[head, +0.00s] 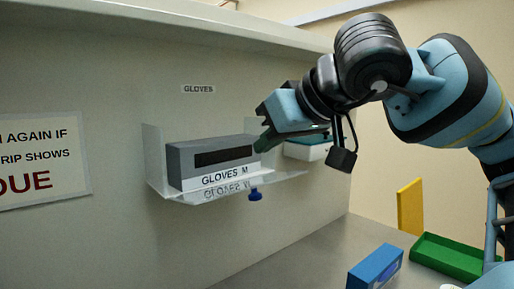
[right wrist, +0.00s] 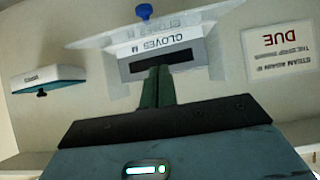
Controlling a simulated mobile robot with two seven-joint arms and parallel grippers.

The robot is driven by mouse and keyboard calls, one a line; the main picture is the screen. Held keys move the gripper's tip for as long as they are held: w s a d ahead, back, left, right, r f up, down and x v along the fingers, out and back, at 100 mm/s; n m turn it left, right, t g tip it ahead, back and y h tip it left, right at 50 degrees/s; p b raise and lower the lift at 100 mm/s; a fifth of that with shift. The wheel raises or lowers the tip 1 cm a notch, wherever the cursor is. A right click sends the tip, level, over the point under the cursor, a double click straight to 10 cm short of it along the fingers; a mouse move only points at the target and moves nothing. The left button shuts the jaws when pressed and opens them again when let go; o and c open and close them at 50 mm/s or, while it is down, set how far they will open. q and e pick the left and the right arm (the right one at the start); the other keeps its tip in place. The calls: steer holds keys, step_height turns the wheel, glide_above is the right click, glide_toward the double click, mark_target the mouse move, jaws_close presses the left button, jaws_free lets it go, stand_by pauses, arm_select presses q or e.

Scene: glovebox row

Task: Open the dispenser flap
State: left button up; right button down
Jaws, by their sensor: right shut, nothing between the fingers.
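The dispenser is a clear wall holder (head: 154,158) around a grey glove box (head: 180,165) marked GLOVES M, with a dark slot in its front. A clear, shiny flap (head: 195,198) juts out low in front of the box, mirroring its label, with a blue knob (head: 255,194) at its edge. The right wrist view shows the flap (right wrist: 100,40) and knob (right wrist: 144,11) upside down. My right gripper (head: 265,143) is shut and empty, its dark green fingers near the box's right end. The fingertips (right wrist: 158,72) appear apart from the knob. My left gripper is out of view.
A white and teal box (head: 308,151) is on the wall right of the holder, partly behind my gripper. A sign (head: 40,160) hangs at left. On the counter below are a blue box (head: 375,268) and green tray (head: 450,258). The counter's middle is clear.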

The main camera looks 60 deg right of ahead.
steer(key=v, duration=0.6)
steer(key=shift+s+f, duration=0.25)
steer(key=shift+s, duration=0.15)
steer(key=shift+a, duration=0.15)
